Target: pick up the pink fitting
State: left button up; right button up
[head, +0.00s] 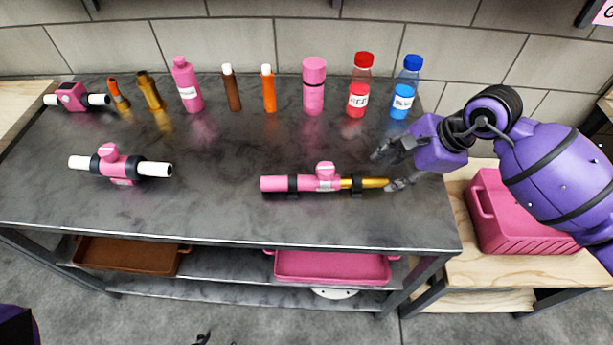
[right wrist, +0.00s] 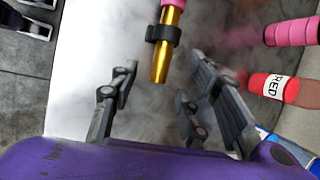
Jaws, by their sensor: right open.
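A pink fitting (head: 326,178) with a round knob lies near the bench's front edge, in line with a pink tube (head: 273,184) on its left and a gold tube (head: 373,183) on its right. Black supports sit along this line. Another pink fitting (head: 110,163) with white tube ends lies at left. My right gripper (head: 392,168) is open and empty at the gold tube's right end. In the right wrist view the gold tube (right wrist: 160,62) points in between the spread fingers (right wrist: 163,75). Dark tips of my left gripper (head: 203,338) show at the bottom edge, their opening unclear.
Behind stand a red-capped bottle (head: 357,90), a blue-capped bottle (head: 404,90), pink bottles (head: 186,88) and brown and orange tubes (head: 268,90). A pink crate (head: 510,225) is at right. Trays (head: 330,268) sit on the shelf below. The bench middle is clear.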

aim_at(373, 180)
jog(key=p+x, duration=0.1)
jog(key=x, duration=0.6)
jog(key=shift+w+a+f, duration=0.15)
jog(key=shift+w+f, duration=0.05)
grip_shut()
